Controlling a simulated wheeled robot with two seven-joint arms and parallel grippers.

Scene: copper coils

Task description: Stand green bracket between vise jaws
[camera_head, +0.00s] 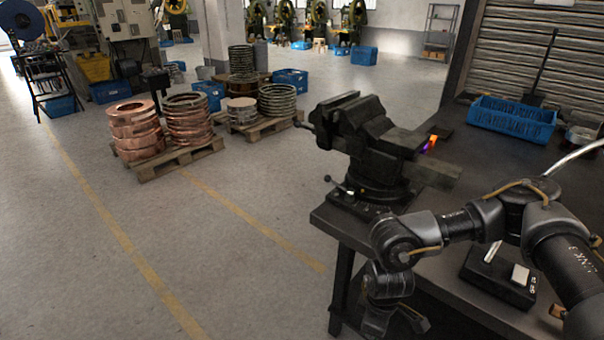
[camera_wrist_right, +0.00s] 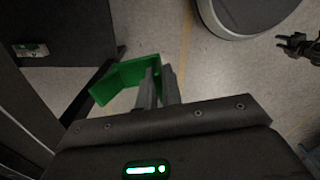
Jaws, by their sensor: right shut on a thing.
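The dark vise (camera_head: 362,128) stands on the workbench in the head view, with a gap between its jaws and nothing seen in it. The green bracket (camera_wrist_right: 126,76) shows in the right wrist view, an angled piece with a bent wall. My right gripper (camera_wrist_right: 155,82) is shut on its right end and holds it clear of the floor, beside the bench. In the head view the right gripper is low at the bench's front edge, and the bracket cannot be made out. My left gripper (camera_wrist_right: 284,42) shows small in the right wrist view, its fingers apart and empty.
The workbench (camera_head: 333,222) has its front left corner near my right arm. A blue bin (camera_head: 512,118) stands at its back, and a dark block (camera_head: 498,276) lies near its front. Pallets with copper coils (camera_head: 137,130) stand on the floor at left. The floor between is clear.

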